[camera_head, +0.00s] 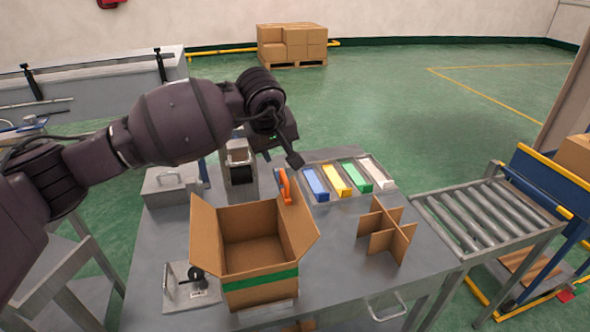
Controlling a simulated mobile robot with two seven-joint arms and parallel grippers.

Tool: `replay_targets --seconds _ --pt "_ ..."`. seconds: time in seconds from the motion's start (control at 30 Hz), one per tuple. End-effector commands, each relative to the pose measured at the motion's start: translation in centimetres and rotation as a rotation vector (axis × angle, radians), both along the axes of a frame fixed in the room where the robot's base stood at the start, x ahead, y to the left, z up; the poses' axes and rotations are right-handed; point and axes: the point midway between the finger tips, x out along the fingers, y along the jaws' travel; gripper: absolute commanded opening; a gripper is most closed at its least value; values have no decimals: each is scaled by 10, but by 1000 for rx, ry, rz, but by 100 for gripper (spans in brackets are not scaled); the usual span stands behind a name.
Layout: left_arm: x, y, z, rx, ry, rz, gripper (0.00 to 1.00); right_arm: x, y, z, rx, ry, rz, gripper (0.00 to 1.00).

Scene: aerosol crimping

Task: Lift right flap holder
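An open brown cardboard box (258,292) with a green band stands on the grey table, its side flaps spread outward. An orange piece (286,186), which looks like the right flap holder, stands at the box's back right corner, beside the right flap. Whether it clips onto the cardboard is too small to tell. My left gripper (294,160) hangs just above and slightly right of the orange piece, with a visible gap. Only one dark finger shows clearly, so its opening is unclear. My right gripper is not in view.
Blue, yellow, green and white blocks (343,179) lie in a row at the back. A cardboard divider (384,233) stands right of the box. A metal plate with a black knob (190,284) lies at left. A roller conveyor (480,215) adjoins the table's right side.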

Motion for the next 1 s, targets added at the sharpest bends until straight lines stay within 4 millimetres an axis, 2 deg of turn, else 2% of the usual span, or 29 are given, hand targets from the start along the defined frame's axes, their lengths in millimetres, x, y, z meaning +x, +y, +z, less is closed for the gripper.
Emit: replay_targets --seconds 0.17,0.7,1.0 --pt "6 2 -5 24 -11 -2 39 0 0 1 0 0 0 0" --pt "41 -5 -79 18 -8 -1 39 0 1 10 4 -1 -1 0" --pt "48 -6 -94 19 -11 -3 39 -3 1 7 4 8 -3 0"
